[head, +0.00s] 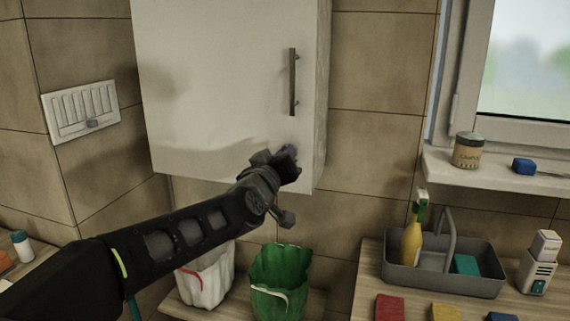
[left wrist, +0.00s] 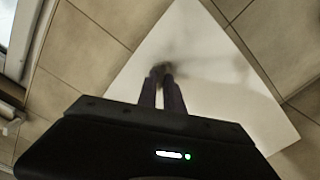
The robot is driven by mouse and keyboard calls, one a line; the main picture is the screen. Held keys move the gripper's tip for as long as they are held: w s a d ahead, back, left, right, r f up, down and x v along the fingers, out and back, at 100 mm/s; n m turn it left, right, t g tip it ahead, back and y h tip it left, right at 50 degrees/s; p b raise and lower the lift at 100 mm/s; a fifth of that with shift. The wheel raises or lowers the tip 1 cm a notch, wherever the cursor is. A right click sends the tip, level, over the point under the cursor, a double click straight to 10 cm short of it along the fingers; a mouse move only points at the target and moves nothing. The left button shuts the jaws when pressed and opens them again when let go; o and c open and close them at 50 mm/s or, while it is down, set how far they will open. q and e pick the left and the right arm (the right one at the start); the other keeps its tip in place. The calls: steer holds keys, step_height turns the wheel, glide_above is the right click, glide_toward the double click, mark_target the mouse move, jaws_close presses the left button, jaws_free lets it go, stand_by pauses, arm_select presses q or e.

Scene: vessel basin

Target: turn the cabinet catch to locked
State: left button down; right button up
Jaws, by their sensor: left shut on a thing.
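The white wall cabinet (head: 220,90) is closed and has a vertical bar handle (head: 292,82) near its right edge. My left gripper (head: 289,160) is at the lower right part of the cabinet door, below the handle. In the left wrist view the two fingers (left wrist: 161,76) are close together and point at the white door (left wrist: 210,60). They are shut on a small dark thing at the door, which seems to be the cabinet catch. The fingers hide most of it, so its turn position cannot be told. My right gripper is not in view.
Below the cabinet stand a white bin (head: 207,277) and a green bin (head: 279,284). At the right are a grey caddy (head: 445,275) with a spray bottle (head: 412,240), and a window sill (head: 495,174) with a jar (head: 468,150). A vent (head: 82,110) is on the left wall.

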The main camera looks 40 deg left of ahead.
arm_select(q)
steer(key=n+b, duration=0.1)
steer(key=n, duration=0.3)
steer(key=n+b, duration=0.2)
steer(key=n, duration=0.2)
steer(key=n+b, duration=0.1)
steer(key=n, duration=0.3)
steer(key=shift+a+f+n, duration=0.1)
steer(key=shift+f+n, duration=0.15)
steer(key=shift+n, duration=0.05)
stand_by(0.3)
steer(key=c, duration=1.5)
jaws_free()
steer(key=shift+s, duration=0.15)
